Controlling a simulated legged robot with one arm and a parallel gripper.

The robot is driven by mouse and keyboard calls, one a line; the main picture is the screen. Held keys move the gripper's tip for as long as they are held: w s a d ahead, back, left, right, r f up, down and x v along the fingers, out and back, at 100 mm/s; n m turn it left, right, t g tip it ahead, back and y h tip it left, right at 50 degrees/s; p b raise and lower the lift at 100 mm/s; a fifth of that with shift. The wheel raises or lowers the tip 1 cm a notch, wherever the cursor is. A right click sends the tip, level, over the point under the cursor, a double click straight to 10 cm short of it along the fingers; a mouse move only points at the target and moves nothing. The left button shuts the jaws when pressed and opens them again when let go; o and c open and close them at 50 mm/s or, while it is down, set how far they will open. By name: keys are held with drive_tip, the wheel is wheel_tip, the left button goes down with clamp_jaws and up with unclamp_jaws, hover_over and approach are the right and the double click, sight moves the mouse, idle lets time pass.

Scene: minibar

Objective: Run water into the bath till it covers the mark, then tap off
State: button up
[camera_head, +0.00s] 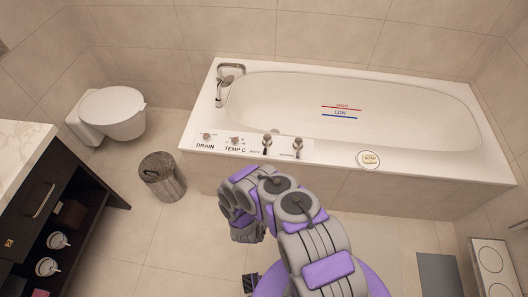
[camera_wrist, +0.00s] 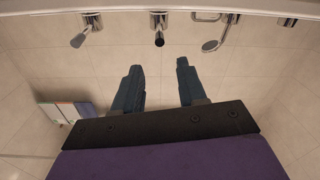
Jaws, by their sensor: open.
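The white bath (camera_head: 430,163) stands along the back wall. A red HIGH line (camera_head: 341,106) and a blue LOW line (camera_head: 340,115) are on its inner wall. I see no clear water surface. A chrome tap (camera_head: 229,82) is at the left end. The front-left rim carries a DRAIN knob (camera_head: 207,137), a TEMP C knob (camera_head: 235,140) and two upright levers, left (camera_head: 267,144) and right (camera_head: 298,146); the lever labels are too small to read. My gripper (camera_wrist: 159,66) is open and empty in the wrist view, apart from the metal fittings (camera_wrist: 159,28) at the top.
My arm is folded in front of the bath. A bin (camera_head: 162,177), a toilet (camera_head: 111,112) and a dark cabinet (camera_head: 84,220) with cups stand left. Tiled floor (camera_head: 150,245) is clear between cabinet and arm.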

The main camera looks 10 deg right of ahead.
sight(265, 151)
drive_tip(key=x, duration=1.3)
drive_tip(key=shift+w, duration=0.15)
drive_tip(key=shift+c, duration=0.4)
clamp_jaws()
